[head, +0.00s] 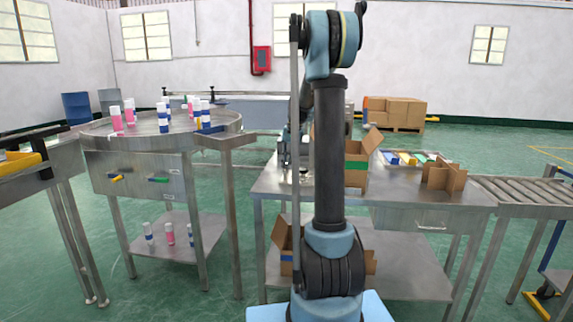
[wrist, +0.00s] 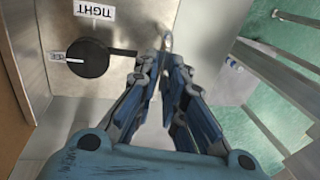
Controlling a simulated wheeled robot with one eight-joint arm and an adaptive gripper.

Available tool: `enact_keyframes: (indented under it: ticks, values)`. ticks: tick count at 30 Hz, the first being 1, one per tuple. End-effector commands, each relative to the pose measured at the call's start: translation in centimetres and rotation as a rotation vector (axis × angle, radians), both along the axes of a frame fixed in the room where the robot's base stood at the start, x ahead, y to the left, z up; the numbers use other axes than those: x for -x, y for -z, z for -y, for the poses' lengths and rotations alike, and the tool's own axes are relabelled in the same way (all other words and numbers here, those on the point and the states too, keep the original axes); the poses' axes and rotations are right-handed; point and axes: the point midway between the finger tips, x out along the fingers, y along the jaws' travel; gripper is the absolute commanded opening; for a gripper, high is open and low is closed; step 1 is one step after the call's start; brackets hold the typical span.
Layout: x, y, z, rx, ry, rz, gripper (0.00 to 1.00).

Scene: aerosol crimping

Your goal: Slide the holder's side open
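In the wrist view my gripper (wrist: 166,62) reaches forward over a bare metal surface (wrist: 215,30). Its two blue-padded fingers are apart with a gap between them. A small silver upright piece (wrist: 166,40) stands just beyond the fingertips, in line with the gap; I cannot tell whether they touch it. A black round knob (wrist: 88,58) with a white pointer line lies to the left, below a "TIGHT" label (wrist: 95,10) that appears upside down. I cannot tell for sure which part is the holder's side. In the head view my arm hides the gripper and much of the crimping machine (head: 284,150).
An open cardboard box (head: 356,165) stands on the metal table (head: 390,195), with a cardboard divider (head: 443,178) farther right. A round table (head: 150,140) at left carries several cans. A brown panel edge (wrist: 12,110) is close at the wrist view's left.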

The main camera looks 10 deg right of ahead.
Motion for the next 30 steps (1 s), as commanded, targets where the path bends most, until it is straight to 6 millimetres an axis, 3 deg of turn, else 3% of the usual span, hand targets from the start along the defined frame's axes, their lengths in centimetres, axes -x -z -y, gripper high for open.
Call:
enact_keyframes:
  ticks: [8, 18, 27, 28, 30]
  values:
    - [-0.3, 0.0, -0.8, 0.0, -0.002, 0.0, 0.0]
    - [-1.7, -0.1, -5.3, -0.001, -0.002, 0.001, 0.0]
    - [-1.9, -0.1, -5.7, -0.004, -0.002, 0.003, 0.0]
    - [-1.9, -0.1, -5.7, -0.004, -0.002, 0.003, 0.17]
    - [-1.9, -0.1, -5.8, -0.005, -0.003, 0.002, 0.31]
